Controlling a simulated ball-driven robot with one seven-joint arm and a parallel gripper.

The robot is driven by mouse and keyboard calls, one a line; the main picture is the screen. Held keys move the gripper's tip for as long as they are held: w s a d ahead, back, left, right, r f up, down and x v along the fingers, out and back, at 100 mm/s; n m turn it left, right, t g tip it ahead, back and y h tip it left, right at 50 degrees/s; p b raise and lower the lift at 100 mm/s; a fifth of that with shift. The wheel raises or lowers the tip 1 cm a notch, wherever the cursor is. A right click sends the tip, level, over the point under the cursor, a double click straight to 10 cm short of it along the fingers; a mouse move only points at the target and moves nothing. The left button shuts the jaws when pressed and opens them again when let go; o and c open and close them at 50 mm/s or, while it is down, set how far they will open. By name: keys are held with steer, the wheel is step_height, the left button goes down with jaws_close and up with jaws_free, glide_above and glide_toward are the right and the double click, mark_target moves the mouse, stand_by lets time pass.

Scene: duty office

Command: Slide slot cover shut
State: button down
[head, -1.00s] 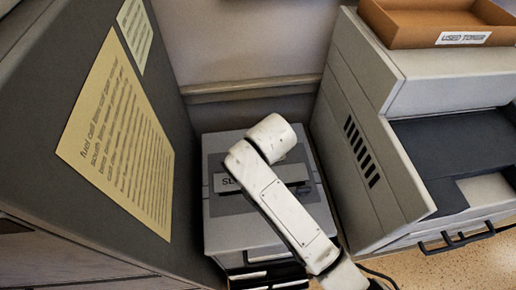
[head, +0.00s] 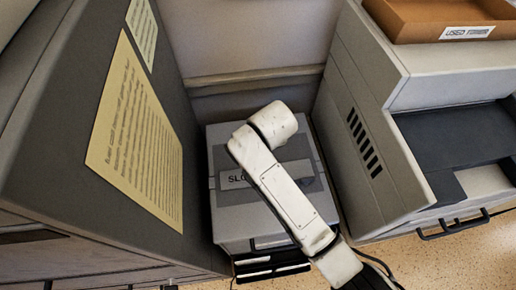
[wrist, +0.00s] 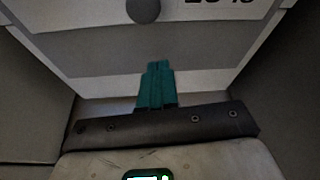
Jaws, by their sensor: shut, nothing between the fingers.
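The slot cover looks like the grey plate lettered "SLO…" (head: 235,180) on top of a low grey cabinet (head: 228,228) in the head view. My arm crosses over its right part and hides the rest of the lettering. In the wrist view a pale panel (wrist: 215,25) carries upside-down lettering and a dark round knob (wrist: 143,10), cut by the top edge. My gripper (wrist: 157,66) has teal fingers shut together and empty, below the knob in the picture and apart from it. The head view does not show the fingers. I cannot tell how far the cover is open.
A tall dark cabinet with a yellow notice (head: 138,135) stands close on the left. A grey machine with vent slots (head: 364,143) stands on the right, with a brown "USED TONER" tray (head: 440,18) on top. The low cabinet sits in the narrow gap between them.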

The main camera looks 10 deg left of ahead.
steer(key=v, duration=1)
steer(key=shift+s, duration=0.1)
